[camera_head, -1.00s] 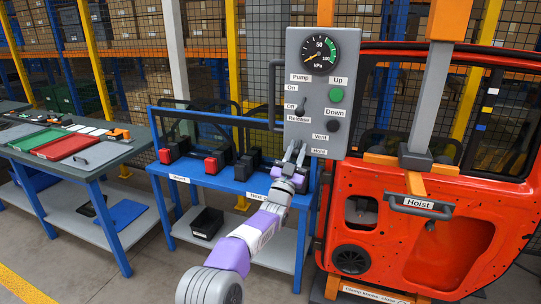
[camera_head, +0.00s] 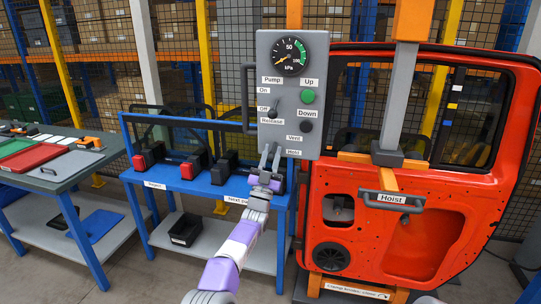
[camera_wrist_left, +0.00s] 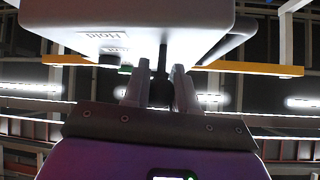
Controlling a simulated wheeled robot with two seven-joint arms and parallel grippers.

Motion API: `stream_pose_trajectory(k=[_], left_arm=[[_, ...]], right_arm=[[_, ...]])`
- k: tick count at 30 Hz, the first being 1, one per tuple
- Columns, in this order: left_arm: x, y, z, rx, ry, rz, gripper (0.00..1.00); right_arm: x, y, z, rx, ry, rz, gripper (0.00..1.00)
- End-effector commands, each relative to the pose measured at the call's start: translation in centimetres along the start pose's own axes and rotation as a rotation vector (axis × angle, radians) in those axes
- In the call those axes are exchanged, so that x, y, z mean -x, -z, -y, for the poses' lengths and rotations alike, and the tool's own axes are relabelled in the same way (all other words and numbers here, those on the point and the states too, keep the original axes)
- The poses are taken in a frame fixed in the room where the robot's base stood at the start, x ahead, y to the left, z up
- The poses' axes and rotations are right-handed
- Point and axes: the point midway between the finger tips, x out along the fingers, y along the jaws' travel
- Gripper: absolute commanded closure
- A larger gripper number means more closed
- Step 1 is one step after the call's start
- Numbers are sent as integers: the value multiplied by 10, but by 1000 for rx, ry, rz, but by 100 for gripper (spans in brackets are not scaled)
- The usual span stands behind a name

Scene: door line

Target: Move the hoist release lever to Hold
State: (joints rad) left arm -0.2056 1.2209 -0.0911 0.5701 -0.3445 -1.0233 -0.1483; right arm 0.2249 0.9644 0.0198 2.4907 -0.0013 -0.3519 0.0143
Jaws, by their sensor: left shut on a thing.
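The hoist control panel (camera_head: 312,100) is a grey box with a gauge, a green Up button and a dark Down button. The labels Release, Vent and Hold (camera_head: 294,153) are on its lower part. My left gripper (camera_head: 270,155) is at the panel's lower left, beside the Vent and Hold labels. In the left wrist view, its two fingers (camera_wrist_left: 160,85) are closed around a dark upright stem, the release lever (camera_wrist_left: 158,78), below the panel's edge. The fingers hide most of the lever in the head view. My right gripper is out of view.
An orange-red door (camera_head: 400,215) with a Hoist handle (camera_head: 392,199) stands right of the panel. A blue bench (camera_head: 205,185) with black and red fixtures is behind my left arm. A grey handle (camera_head: 247,100) runs along the panel's left side. A worktable (camera_head: 60,165) is far left.

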Motion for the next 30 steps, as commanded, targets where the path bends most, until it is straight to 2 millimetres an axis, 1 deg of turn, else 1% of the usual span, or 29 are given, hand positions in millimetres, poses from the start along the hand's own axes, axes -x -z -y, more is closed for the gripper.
stream_pose_trajectory(k=[6,7,10,11,22,26,30], left_arm=[[0,0,0,0,-1,3,100],[0,0,0,0,0,3,70],[0,0,0,0,-1,3,55],[0,0,0,0,0,3,53],[2,0,0,0,0,2,53],[8,-1,0,-1,-1,3,53],[20,-1,0,1,0,3,53]], right_arm=[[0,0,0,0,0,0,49],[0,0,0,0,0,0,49],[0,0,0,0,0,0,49],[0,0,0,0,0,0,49],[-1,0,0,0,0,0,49],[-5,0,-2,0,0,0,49],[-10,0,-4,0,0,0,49]])
